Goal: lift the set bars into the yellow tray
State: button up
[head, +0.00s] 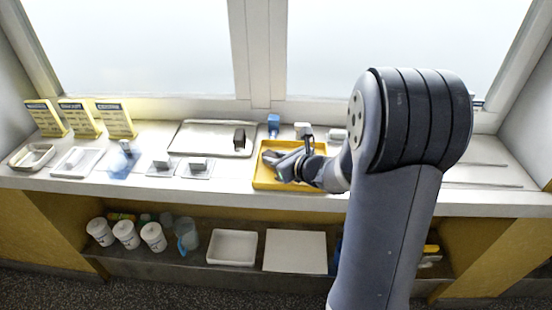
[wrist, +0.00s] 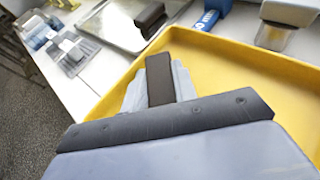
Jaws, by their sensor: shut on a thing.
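The yellow tray (head: 262,183) stands on the counter right of centre; its floor and rim fill much of the wrist view (wrist: 245,65). My gripper (head: 270,158) is over the left part of this tray. In the wrist view my gripper (wrist: 158,88) is shut on a dark brown bar (wrist: 158,75), with grey finger parts on both sides of it. I cannot tell whether the held bar touches the tray floor. Another dark bar (head: 239,138) lies on the silver tray (head: 205,124) to the left; it also shows in the wrist view (wrist: 150,18).
A blue object (head: 273,124) and a pale-topped container (head: 303,130) stand behind the yellow tray. Several small dishes and mats line the counter's left side, with yellow cards (head: 115,120) behind. A shelf below holds cups and a white bin (head: 232,247).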

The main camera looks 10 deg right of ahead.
jog(key=shift+f, duration=0.25)
jog(key=o, duration=0.8)
jog(key=shift+o, duration=0.2)
jog(key=shift+r, duration=0.1)
notch_tip(320, 180, up, 10)
jog(key=p, duration=0.2)
jog(key=shift+p, duration=0.35)
